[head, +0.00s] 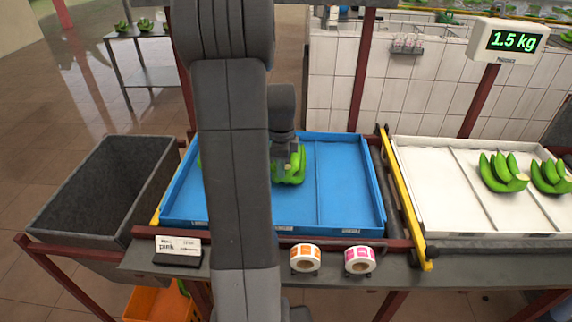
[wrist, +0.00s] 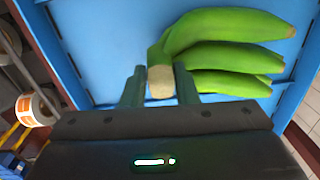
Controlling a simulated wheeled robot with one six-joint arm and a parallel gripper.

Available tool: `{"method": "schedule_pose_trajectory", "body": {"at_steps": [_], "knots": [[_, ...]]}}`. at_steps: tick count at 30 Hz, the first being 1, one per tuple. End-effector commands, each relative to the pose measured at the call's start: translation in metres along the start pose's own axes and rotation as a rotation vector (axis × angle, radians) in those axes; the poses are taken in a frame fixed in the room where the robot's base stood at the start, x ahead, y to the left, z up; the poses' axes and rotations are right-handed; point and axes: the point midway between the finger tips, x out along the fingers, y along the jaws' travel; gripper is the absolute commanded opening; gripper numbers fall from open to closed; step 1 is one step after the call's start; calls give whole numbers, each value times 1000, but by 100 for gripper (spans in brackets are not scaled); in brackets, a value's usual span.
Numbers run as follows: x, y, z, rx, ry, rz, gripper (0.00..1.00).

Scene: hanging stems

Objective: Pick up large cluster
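A green banana cluster (head: 290,172) lies in the blue tray (head: 345,180), partly hidden behind my gripper and arm in the head view. In the wrist view the cluster (wrist: 225,55) shows several fingers pointing right, with its pale cut crown (wrist: 160,82) towards me. My gripper (wrist: 160,80) has one dark finger on each side of the crown, and both appear to press against it. The cluster seems still down in the tray. In the head view my gripper (head: 286,155) points down over the tray.
More green shows in the tray (head: 199,161), left of my arm. A white tray (head: 430,195) with banana clusters (head: 502,173) stands right, under a scale display reading 1.5 kg (head: 514,41). A dark bin (head: 105,185) stands left. Orange (head: 305,258) and pink (head: 359,260) label rolls sit in front.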

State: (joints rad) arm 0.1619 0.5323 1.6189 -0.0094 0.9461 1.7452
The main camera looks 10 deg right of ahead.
Motion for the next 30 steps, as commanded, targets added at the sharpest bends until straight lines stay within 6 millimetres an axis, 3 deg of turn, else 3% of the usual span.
{"method": "schedule_pose_trajectory", "body": {"at_steps": [11,24,30], "knots": [[-9,-2,0,-1,-1,-9,0],[-80,-6,0,0,-1,-11,0],[-99,-6,0,0,0,-8,0]]}}
